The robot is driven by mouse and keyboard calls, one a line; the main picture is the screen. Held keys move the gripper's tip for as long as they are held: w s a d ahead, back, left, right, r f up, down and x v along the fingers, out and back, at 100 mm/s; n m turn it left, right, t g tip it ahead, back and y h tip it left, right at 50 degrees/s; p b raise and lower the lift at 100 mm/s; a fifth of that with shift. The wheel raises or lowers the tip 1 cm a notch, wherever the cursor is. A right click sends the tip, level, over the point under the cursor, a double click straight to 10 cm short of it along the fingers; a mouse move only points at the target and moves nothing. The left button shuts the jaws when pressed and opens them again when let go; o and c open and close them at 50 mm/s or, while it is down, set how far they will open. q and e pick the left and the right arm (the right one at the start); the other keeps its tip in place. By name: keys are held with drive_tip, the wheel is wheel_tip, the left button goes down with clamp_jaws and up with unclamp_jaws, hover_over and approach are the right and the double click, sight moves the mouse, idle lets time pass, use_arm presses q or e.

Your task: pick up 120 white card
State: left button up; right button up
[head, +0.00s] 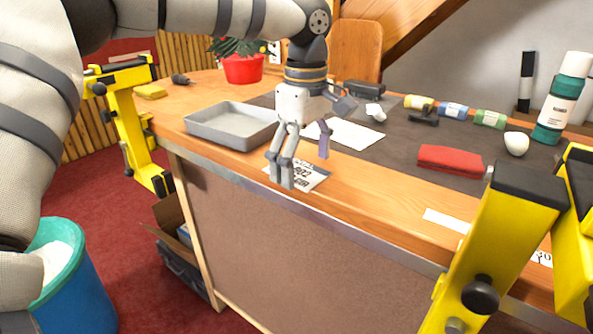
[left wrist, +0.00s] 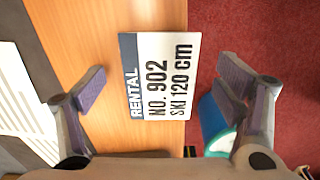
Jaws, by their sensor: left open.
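The white card (head: 314,179) lies at the front edge of the wooden bench, partly hidden behind my gripper in the head view. In the left wrist view the card (left wrist: 160,75) reads "RENTAL NO. 902 SKI 120 cm" with a dark band along one side, and one side reaches slightly past the bench edge. My left gripper (head: 303,165) is open above the card. In the left wrist view the open fingers (left wrist: 166,85) stand on either side of the card with nothing between them but the view of it. My right gripper is not in view.
A grey tray (head: 232,127) stands left of the card, and white paper (head: 350,134) lies behind it. A red block (head: 450,160) and other cards (head: 447,219) lie to the right. Yellow clamp-like stands (head: 490,250) rise at front right. A blue bin (head: 75,285) stands on the floor.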

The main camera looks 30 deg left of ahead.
use_arm(q)
drive_tip(key=shift+f, duration=0.25)
idle(0.3)
drive_tip(key=c, duration=0.8)
drive_tip(key=shift+r, duration=0.15)
